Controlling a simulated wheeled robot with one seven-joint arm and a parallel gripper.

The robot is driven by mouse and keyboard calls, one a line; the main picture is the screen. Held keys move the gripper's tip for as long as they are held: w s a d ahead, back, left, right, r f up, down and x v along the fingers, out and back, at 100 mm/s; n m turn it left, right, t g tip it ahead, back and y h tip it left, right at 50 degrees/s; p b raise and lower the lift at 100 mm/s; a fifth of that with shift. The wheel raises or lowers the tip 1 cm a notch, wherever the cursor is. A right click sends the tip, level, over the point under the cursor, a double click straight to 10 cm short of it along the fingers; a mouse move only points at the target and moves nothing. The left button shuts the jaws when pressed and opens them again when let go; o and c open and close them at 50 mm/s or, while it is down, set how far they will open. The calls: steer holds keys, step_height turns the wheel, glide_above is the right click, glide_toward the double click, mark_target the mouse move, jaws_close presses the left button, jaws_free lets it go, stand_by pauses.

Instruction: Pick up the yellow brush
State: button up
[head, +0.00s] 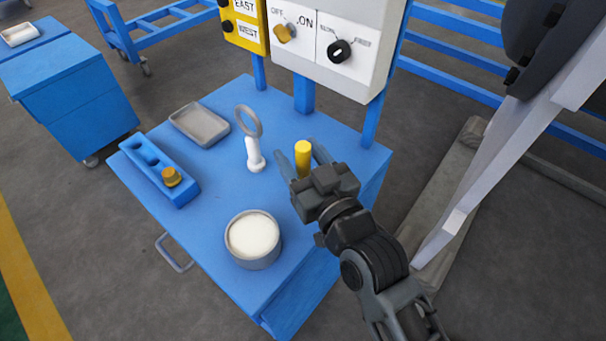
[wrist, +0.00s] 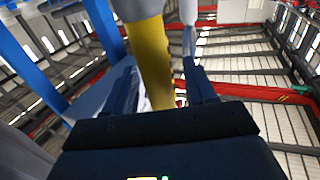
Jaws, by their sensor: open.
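The yellow brush (head: 303,157) shows as a short upright yellow cylinder at the right rear of the blue table. My gripper (head: 299,148) reaches to it from the front right, with one finger on each side of it. In the wrist view the yellow brush (wrist: 152,62) stands between the two open fingers of my gripper (wrist: 158,68). A gap shows on its right side; I cannot tell whether the left finger touches it. Its lower end is hidden behind the gripper in the head view.
The blue table (head: 215,215) also holds a white-handled ring tool (head: 254,155), a grey tray (head: 199,124), a blue holder block (head: 150,160) with a brass-coloured knob (head: 171,177), and a round pot of white material (head: 252,240). A switch panel (head: 340,45) stands close behind.

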steer(key=shift+w+a, duration=0.2)
steer(key=shift+w, duration=0.25)
jaws_close()
